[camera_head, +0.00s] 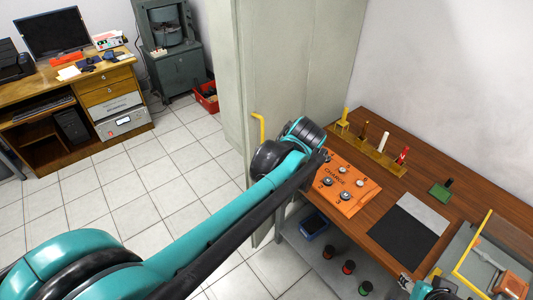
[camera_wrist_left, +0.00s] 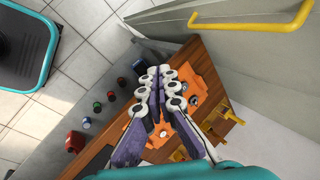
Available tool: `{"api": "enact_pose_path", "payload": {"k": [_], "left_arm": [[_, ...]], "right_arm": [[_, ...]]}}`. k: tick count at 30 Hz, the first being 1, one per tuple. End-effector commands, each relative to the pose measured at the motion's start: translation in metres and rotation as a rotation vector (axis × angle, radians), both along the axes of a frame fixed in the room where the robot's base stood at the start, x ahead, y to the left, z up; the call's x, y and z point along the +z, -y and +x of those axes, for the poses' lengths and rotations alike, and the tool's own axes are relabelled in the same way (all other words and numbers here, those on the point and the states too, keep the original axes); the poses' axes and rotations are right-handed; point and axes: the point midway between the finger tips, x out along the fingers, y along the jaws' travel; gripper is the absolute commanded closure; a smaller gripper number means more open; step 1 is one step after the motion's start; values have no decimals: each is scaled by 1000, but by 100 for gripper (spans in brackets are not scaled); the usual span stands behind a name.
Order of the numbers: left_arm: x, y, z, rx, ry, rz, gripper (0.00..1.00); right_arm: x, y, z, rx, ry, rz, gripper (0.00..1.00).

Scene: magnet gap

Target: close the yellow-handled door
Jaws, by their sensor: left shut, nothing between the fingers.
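The grey-green door (camera_head: 285,60) is a tall panel beside the table, with a yellow handle (camera_head: 259,128) on it. I cannot tell how far it stands open. In the left wrist view the door (camera_wrist_left: 205,40) runs across the top right, and the handle (camera_wrist_left: 250,22) is a yellow bar. My left gripper (camera_wrist_left: 163,72) is shut and empty, apart from the handle and to its lower left in that view. In the head view my left arm's wrist is just right of the handle, and its fingers are mostly hidden. My right gripper (camera_head: 407,281) is only partly in view at the bottom.
A wooden table (camera_head: 385,192) carries an orange board (camera_head: 345,187), a yellow rack (camera_head: 372,154) and a dark mat. A shelf below holds several small items. Tiled floor (camera_head: 180,185) is clear at the left. A desk and a grey-green machine stand behind.

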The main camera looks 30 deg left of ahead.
Motion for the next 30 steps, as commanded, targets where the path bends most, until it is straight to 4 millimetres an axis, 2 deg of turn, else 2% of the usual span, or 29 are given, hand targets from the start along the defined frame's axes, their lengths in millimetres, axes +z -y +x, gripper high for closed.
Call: {"api": "enact_pose_path", "payload": {"k": [1, 6, 9, 13, 19, 26, 30], "left_arm": [[-4, -4, 20, -54, -48, 60, 100], [-23, -22, 79, -249, -251, 275, 100], [-39, -30, 110, -352, -380, 387, 100], [-62, -37, 140, -459, -534, 500, 100], [-85, -43, 162, -546, -678, 586, 100], [-99, -53, 165, -561, -706, 600, 100], [-117, -72, 167, -558, -706, 598, 100]], "right_arm": [[-2, 0, 0, 0, 0, 0, 60], [-5, 0, 0, 0, 0, 0, 60], [-7, 0, 0, 0, 0, 0, 60], [-9, 0, 0, 0, 0, 0, 60], [-11, 0, 0, 0, 0, 0, 60], [-16, 0, 0, 0, 0, 0, 60], [-26, 0, 0, 0, 0, 0, 60]]}}
